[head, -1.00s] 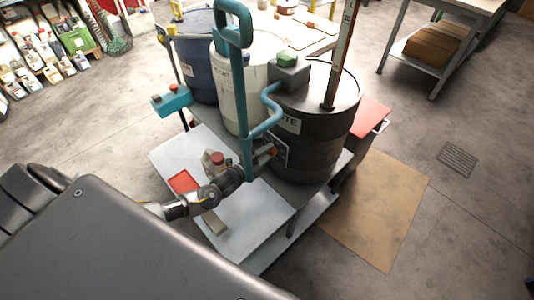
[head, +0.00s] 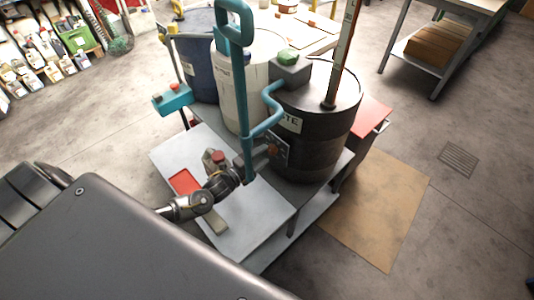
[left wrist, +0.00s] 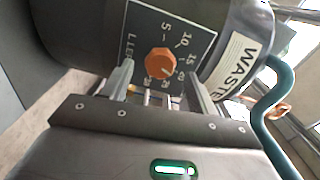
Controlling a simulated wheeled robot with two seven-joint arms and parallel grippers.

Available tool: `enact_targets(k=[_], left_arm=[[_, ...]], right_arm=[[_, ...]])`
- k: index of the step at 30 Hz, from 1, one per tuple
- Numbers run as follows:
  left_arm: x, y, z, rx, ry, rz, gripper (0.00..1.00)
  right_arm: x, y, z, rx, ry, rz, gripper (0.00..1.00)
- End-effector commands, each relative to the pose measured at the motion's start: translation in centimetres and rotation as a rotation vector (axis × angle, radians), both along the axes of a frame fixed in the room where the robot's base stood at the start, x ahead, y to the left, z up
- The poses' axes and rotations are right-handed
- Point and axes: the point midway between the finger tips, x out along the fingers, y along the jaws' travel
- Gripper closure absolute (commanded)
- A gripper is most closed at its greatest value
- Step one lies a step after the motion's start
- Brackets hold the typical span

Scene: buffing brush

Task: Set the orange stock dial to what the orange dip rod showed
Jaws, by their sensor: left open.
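The orange stock dial (left wrist: 160,62) sits on a dark plate with a numbered litre scale. The plate is on the black waste drum (head: 312,150), and the dial also shows in the head view (head: 272,150). My left gripper (head: 257,161) is open and empty just in front of the dial. In the left wrist view its two fingers (left wrist: 164,88) stand apart, one on each side below the dial. The knob's exact pointer setting is too small to tell. An orange-brown dip rod (head: 343,55) with a pale scale stands upright in the drum top. Its reading is not legible.
A teal post with a loop handle (head: 247,110) stands close in front of the drum and partly hides my gripper. A pale bench top (head: 255,215) holds a red tray (head: 184,181) and a red-topped object (head: 216,158). A cream drum (head: 232,95) stands beside the black one.

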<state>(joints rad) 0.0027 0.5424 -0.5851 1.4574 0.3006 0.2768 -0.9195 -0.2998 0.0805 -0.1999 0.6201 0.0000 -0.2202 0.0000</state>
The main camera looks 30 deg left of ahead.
Motion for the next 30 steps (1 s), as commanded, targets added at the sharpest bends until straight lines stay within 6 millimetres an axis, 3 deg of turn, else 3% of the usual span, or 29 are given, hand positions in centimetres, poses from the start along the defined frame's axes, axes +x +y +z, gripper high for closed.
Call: enact_targets(k=[6, 12, 19, 30], left_arm=[[-4.3, 1.5, -0.2, 0.001, 0.003, 0.000, 0.41], [-6.7, 2.4, -0.1, 0.001, 0.001, 0.000, 0.41], [-7.3, 2.6, 0.0, 0.000, -0.001, 0.001, 0.41], [-7.3, 2.6, 0.0, 0.000, 0.000, 0.001, 0.41]], right_arm=[[0.0, -0.2, -0.5, -0.002, 0.001, 0.000, 0.64], [0.2, -0.8, -0.7, -0.010, 0.000, 0.002, 0.64], [0.2, -1.5, -0.7, -0.019, -0.001, 0.004, 0.64], [0.2, -0.7, -0.7, -0.009, -0.001, 0.001, 0.64]])
